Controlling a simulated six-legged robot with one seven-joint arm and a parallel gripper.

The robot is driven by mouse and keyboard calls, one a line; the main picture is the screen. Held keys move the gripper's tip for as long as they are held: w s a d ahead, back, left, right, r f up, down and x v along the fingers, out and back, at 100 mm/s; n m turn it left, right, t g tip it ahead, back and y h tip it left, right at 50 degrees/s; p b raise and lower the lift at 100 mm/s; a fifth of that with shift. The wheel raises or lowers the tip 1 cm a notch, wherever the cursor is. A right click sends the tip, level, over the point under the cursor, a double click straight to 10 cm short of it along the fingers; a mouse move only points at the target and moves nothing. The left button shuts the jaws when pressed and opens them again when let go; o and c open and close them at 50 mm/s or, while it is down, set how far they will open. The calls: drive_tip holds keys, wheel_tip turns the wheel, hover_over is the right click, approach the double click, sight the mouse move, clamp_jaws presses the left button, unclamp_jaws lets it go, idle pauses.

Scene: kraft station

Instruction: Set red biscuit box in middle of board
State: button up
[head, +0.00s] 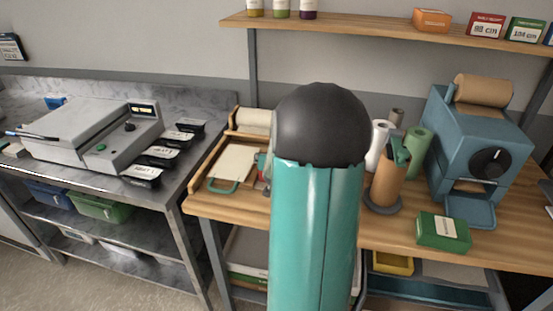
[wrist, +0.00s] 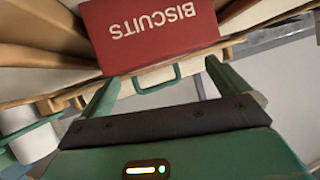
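The red biscuit box (wrist: 150,35), with white "BISCUITS" lettering upside down, fills the upper middle of the wrist view. My gripper (wrist: 163,70) is open, its two green fingers wide apart with the tips near the box's lower edge. No grip on the box shows. A pale board (head: 232,162) with a green handle lies on the wooden bench at left of centre in the head view. The green handle (wrist: 156,78) shows between my fingers. My arm hides my gripper and most of the area right of the board in the head view; whether the box touches the board cannot be told.
A brown roll (head: 387,178), green box (head: 443,231) and blue machine (head: 481,140) stand on the bench to the right. A grey scale-like machine (head: 92,133) stands on the metal table (head: 180,175) to the left. A wooden shelf (head: 390,36) runs above the bench.

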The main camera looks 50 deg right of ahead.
drive_tip(key=v, duration=1.3)
drive_tip(key=shift+s+a+r, duration=0.2)
drive_tip(key=shift+s+r, duration=0.05)
drive_tip(key=w+a+r+n+y, duration=0.2)
drive_tip(key=a+n+y, duration=0.1)
drive_tip(key=a, duration=0.8)
drive_tip(key=w+a+r+n+y, duration=0.2)
drive_tip(key=w+a+n+y, duration=0.1)
drive_tip(key=a, duration=0.7)
drive_tip(key=s+a+r+n+g+y, duration=0.1)
drive_tip(key=s+a+n+y, duration=0.1)
drive_tip(key=s+a, duration=0.3)
drive_tip(key=s+a+r+n+g+y, duration=0.1)
drive_tip(key=s+a, duration=0.4)
drive_tip(key=a, duration=0.6)
drive_tip(key=n+y, duration=0.1)
drive_tip(key=n, duration=0.1)
drive_tip(key=shift+a+n, duration=0.3)
drive_tip(key=shift+n, duration=0.1)
